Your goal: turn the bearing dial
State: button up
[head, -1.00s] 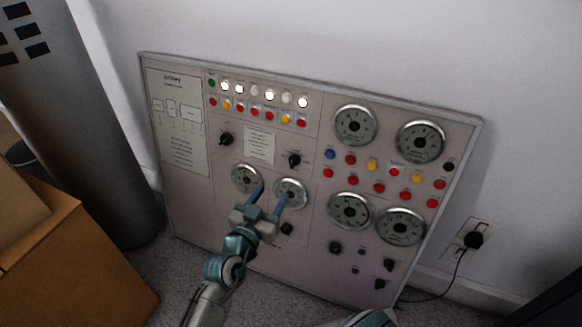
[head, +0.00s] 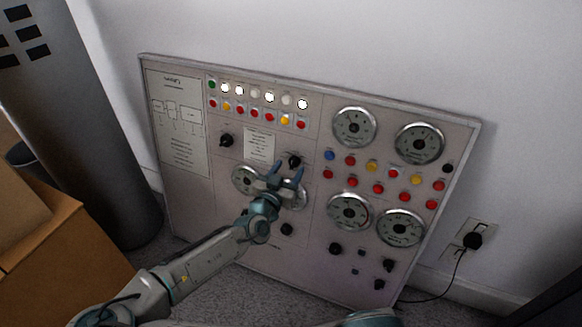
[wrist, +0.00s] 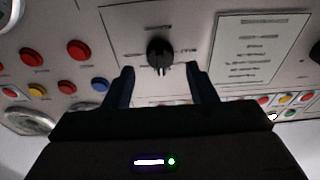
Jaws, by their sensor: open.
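A black knob (head: 294,160) sits on the grey control panel (head: 300,262), just right of a paper label. In the wrist view the knob (wrist: 160,54) shows beyond and between my fingertips, with a gap on each side. My gripper (head: 286,172) is open and empty, in front of the panel just below this knob. In the wrist view its two dark blue fingers (wrist: 160,71) point toward the panel. The print beside the knob is too small to read, so I cannot tell whether it is the bearing dial. My gripper partly hides the round gauge (head: 293,200) behind it.
Another black knob (head: 226,140) is left of the paper label (head: 259,145). Large gauges (head: 354,127) and coloured buttons (head: 372,166) fill the right half. A cardboard box (head: 70,255) and grey cylinder (head: 85,130) stand left. A plug (head: 473,240) with a cord is at right.

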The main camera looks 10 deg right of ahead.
aim_at(293, 163)
jog(key=shift+x, duration=1.1)
jog(key=shift+c, duration=0.2)
jog(key=c, duration=0.9)
jog(key=shift+r+n, duration=0.1)
jog(key=shift+n, duration=0.4)
jog(key=n+y+p, duration=0.1)
jog(key=n+p, duration=0.1)
jog(key=n, duration=0.2)
jog(key=shift+n+t+y+p, duration=0.55)
jog(key=shift+n+p, duration=0.7)
jog(key=shift+n, duration=1.35)
